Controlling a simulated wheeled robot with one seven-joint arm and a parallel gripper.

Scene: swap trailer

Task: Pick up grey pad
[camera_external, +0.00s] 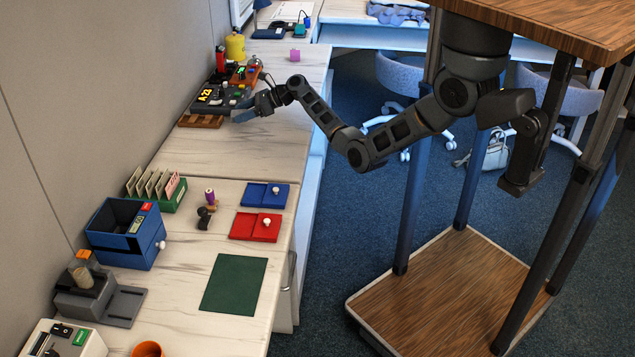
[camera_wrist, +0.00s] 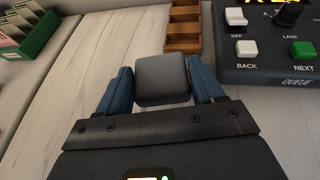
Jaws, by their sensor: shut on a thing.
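The grey pad (camera_wrist: 162,80) is a small dark grey block with rounded edges, seen in the wrist view between the two blue fingers of my gripper (camera_wrist: 160,88). Both fingers are against its sides, and my gripper is shut on it. In the external view my gripper (camera_external: 246,112) reaches over the far part of the counter, by the dark control box and the wooden tray. The pad cannot be made out clearly there. I cannot tell whether the pad is clear of the counter.
A dark control box (camera_wrist: 270,45) with buttons is close on the right. A wooden compartment tray (camera_wrist: 183,28) lies just beyond the pad. A green card holder (camera_wrist: 28,30) is at the left. Bare counter (camera_external: 230,155) lies nearer the external camera.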

